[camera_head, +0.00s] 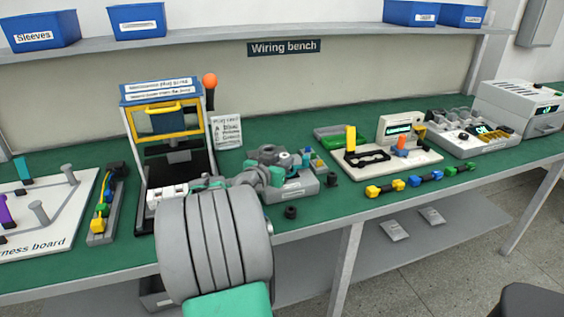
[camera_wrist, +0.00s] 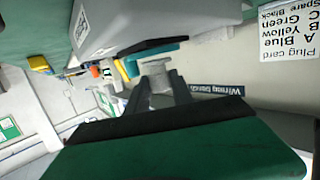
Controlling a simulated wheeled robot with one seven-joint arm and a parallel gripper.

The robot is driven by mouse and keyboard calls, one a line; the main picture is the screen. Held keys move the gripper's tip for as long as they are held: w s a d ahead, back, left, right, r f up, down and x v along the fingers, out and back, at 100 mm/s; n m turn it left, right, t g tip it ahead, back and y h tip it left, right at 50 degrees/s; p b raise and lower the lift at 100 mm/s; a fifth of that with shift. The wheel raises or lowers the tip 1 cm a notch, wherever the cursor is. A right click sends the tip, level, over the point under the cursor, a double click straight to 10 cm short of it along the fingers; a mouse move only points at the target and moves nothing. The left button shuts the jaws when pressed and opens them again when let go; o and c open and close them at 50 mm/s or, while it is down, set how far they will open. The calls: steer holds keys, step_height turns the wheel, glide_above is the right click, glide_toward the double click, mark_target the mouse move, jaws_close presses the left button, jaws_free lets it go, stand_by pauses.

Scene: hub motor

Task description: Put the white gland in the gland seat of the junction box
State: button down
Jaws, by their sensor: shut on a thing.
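My gripper (camera_wrist: 160,92) is shut on a pale, whitish cylindrical piece, the white gland (camera_wrist: 155,74), between its two dark fingers in the wrist view. A teal piece (camera_wrist: 158,50) and a large grey housing (camera_wrist: 135,22) lie just past the gland; whether it touches them I cannot tell. In the head view my gripper (camera_head: 262,177) is beside a grey labelled box (camera_head: 293,191) with dark round parts on top, which looks like the junction box. A small whitish part (camera_head: 285,160) shows there. The gland seat is not clearly visible.
A blue and yellow plug station (camera_head: 160,88) with an orange-knobbed lever stands left of the box. A black ring (camera_head: 290,212) lies in front of it. A white fixture board (camera_head: 392,162) and coloured connectors (camera_head: 412,181) are to the right. Green bench shows between them.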

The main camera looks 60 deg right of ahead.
steer(key=shift+f+b, duration=1)
steer(key=shift+b, duration=0.1)
stand_by(0.3)
steer(key=c, duration=1)
jaws_free()
steer(key=shift+c, duration=0.2)
